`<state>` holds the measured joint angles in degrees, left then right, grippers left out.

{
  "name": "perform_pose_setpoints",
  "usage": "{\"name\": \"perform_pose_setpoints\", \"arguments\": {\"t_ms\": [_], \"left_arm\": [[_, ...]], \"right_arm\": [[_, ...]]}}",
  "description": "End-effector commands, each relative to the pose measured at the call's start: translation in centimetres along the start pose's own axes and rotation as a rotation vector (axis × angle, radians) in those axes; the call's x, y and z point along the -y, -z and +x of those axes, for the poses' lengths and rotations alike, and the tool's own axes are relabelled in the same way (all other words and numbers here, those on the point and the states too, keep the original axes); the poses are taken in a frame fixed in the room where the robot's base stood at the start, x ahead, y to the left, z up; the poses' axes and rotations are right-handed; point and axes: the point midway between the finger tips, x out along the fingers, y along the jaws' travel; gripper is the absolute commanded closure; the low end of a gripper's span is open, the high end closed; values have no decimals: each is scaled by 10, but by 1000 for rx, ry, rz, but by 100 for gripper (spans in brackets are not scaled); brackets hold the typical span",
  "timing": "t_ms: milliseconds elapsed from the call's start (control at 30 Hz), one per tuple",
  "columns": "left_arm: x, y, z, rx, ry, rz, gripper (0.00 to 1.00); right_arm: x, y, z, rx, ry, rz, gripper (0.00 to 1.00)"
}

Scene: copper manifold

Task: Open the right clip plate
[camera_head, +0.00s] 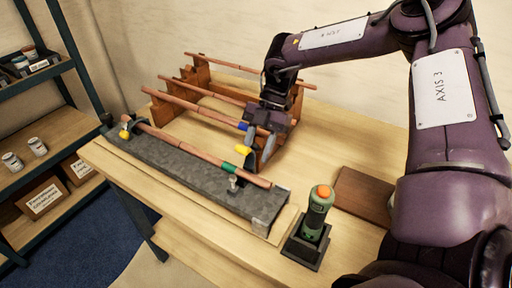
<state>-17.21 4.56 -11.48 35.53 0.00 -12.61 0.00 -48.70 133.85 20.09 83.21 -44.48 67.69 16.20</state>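A long grey block (185,165) lies across the front of the table with a copper pipe (195,152) along its top. Near the block's right end, a yellow tab (243,150) appears to belong to the right clip plate, next to a green band (229,167) on the pipe. A small silver fastener (233,184) stands in front of it. My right gripper (259,150) is just above and behind the pipe, with its grey fingers apart. One fingertip is close to the yellow tab; I cannot tell whether they touch. The clip's dark plate is partly hidden. My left gripper is not in view.
A left clip with a yellow tab (125,134) is at the block's far end. A wooden rack (185,107) with copper pipes stands behind. A green tool with an orange top (317,208) stands in a black holder right of the block, near a brown board (363,195).

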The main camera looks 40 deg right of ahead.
Motion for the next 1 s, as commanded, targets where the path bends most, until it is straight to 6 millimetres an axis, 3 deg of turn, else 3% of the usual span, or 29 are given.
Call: {"name": "perform_pose_setpoints", "arguments": {"t_ms": [100,367,1000], "left_arm": [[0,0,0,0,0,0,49],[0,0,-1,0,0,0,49],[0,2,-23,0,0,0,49]], "right_arm": [[-1,1,0,-1,-1,-2,49],[-1,2,-2,-2,-1,-5,49],[-1,3,-52,-2,-1,-5,49]]}}
